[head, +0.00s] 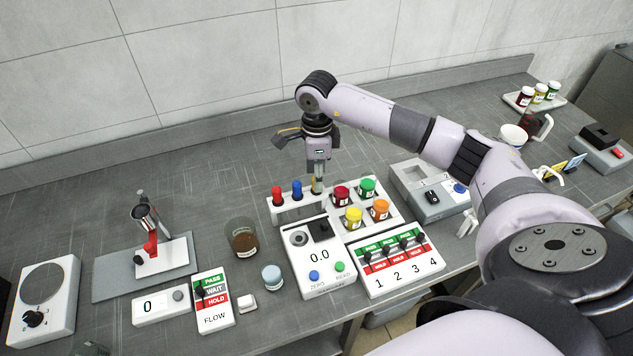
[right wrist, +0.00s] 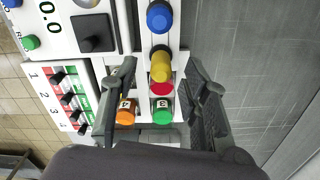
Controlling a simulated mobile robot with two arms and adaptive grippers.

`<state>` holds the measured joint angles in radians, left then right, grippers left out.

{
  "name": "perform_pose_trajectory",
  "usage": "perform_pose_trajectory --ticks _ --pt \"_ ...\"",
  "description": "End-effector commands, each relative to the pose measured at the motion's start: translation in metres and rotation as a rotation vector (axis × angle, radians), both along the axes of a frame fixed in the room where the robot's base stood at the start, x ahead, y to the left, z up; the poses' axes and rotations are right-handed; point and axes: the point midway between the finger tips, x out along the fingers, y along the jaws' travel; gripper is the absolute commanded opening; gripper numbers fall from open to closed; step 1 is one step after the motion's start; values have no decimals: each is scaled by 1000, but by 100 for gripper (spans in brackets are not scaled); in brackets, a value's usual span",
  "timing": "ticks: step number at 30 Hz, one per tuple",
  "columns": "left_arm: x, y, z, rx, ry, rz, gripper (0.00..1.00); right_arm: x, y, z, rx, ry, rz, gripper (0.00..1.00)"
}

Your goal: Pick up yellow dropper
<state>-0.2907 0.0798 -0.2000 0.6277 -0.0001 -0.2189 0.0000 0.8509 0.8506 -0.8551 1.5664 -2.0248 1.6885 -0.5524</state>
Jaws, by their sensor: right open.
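The yellow dropper (right wrist: 161,67) stands in a white rack (head: 300,208) beside a blue dropper (head: 297,189) and a red dropper (head: 277,196). In the head view the yellow dropper (head: 316,187) is partly hidden under my right gripper (head: 318,172), which points down over that end of the rack. In the right wrist view my right gripper (right wrist: 163,64) is open, with one finger on each side of the yellow dropper and a visible gap to both. The fingers do not grip it. My left gripper is not in view.
A tray of jars with red (head: 341,192), green (head: 367,187), yellow (head: 353,217) and orange (head: 380,209) lids stands close to the rack's right. A meter reading 0.0 (head: 319,256) is in front. The bench behind is clear.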

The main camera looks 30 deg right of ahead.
Motion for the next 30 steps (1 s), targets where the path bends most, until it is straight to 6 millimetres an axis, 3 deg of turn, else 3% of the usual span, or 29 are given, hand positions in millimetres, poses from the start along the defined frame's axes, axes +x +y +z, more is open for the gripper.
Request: perform_pose_trajectory --ticks 2,7,15,30 --pt "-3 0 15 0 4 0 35 -1 1 -8 1 5 -1 42" --pt "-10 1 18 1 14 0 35 0 0 -29 0 2 -1 42" --pt "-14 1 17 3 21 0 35 1 0 -33 0 0 0 41" --pt "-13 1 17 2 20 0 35 1 0 -32 0 0 0 8"
